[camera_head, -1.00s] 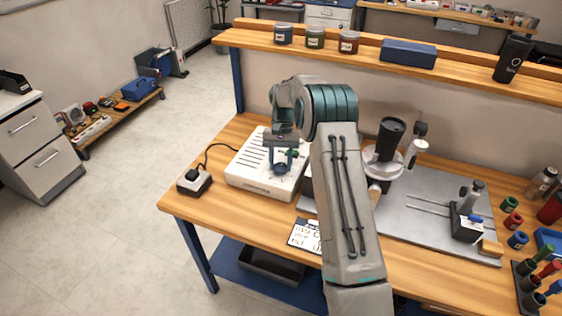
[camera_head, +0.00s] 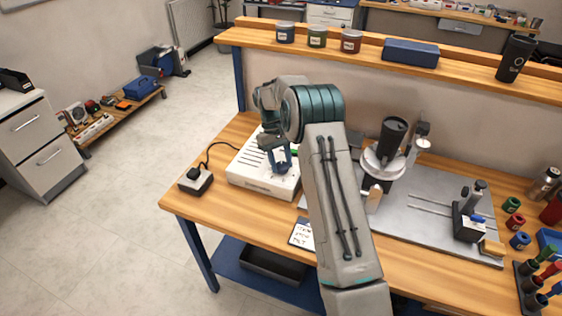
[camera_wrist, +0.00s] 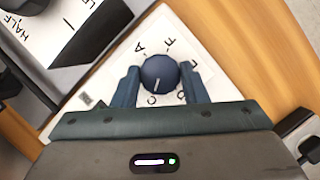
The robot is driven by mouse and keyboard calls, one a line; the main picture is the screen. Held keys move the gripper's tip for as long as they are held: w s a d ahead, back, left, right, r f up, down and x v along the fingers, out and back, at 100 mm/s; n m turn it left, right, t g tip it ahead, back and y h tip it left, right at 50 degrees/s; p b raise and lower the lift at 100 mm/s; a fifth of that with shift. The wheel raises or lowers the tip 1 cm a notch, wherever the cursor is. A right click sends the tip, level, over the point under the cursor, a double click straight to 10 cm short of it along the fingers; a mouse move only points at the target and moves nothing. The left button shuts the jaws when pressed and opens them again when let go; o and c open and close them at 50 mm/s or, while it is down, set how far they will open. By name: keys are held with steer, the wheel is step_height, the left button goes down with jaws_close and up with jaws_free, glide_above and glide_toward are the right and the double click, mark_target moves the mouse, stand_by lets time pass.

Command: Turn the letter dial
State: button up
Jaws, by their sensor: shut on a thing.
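The letter dial (camera_wrist: 159,74) is a round dark blue knob with a white pointer line, on a white panel marked with letters. In the wrist view the pointer runs down and slightly left from the knob's middle. My gripper (camera_wrist: 160,85) has its two blue fingers on either side of the knob and is shut on it. In the head view my gripper (camera_head: 280,160) is over the white box (camera_head: 262,186) on the bench, and the dial is hidden there behind the gripper.
A black switch on a small box (camera_head: 195,180) stands left of the white box, with a cable. A metal plate (camera_head: 425,200) with a clamp and a laser column lies to the right. A label card (camera_head: 302,233) lies in front.

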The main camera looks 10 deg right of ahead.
stand_by(0.4)
steer(key=o, duration=1)
steer(key=shift+c, duration=0.2)
steer(key=v, duration=1.3)
steer(key=shift+r, duration=0.35)
steer(key=shift+a+r, duration=0.1)
step_height(320, 180, up, 7)
steer(key=p, duration=0.9)
steer(key=shift+w, duration=0.1)
